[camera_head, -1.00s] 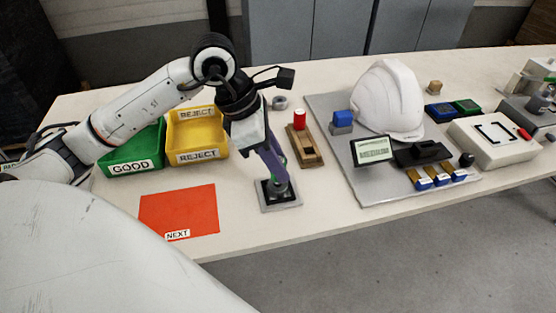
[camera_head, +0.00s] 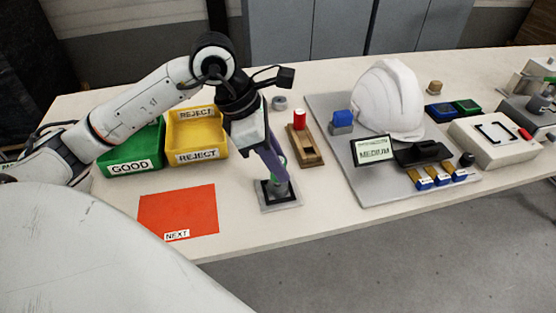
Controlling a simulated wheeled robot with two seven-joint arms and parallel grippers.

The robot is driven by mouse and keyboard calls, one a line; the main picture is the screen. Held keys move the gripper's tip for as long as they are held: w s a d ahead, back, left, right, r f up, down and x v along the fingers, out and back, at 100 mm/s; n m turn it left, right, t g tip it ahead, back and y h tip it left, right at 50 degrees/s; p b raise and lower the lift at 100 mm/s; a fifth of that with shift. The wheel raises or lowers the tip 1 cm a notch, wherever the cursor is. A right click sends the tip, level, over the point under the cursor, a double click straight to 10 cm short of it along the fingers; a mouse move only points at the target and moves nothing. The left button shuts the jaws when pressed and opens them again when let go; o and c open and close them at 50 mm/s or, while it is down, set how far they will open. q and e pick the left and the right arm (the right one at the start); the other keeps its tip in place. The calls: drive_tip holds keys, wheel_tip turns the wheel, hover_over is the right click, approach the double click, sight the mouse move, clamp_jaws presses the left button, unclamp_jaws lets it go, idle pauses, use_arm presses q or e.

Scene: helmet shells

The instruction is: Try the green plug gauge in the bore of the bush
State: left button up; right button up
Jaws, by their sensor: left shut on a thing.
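My left gripper (camera_head: 279,172) points down at the grey fixture plate (camera_head: 292,202) with a dark square top. It is shut on the green plug gauge (camera_head: 283,161), of which only a sliver of green shows between the fingers. A grey round bush (camera_head: 281,190) sits on the plate right under the fingertips. The gauge's lower end is hidden, so I cannot tell how deep it is in the bore. My right gripper is not in view.
A wooden holder (camera_head: 308,153) with a red gauge (camera_head: 299,119) stands right of my gripper. A green GOOD bin (camera_head: 128,168), yellow REJECT bin (camera_head: 197,155) and red NEXT mat (camera_head: 178,210) lie left. A display (camera_head: 373,150) reading MEDIUM and a white helmet (camera_head: 388,98) stand right.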

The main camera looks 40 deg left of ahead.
use_arm(q)
drive_tip(key=shift+f+b, duration=0.95)
drive_tip(key=shift+f, duration=0.05)
idle(0.7)
drive_tip(key=shift+r, duration=0.15)
idle(0.7)
drive_tip(key=shift+r+p, duration=2.15)
drive_tip(key=shift+r, duration=0.75)
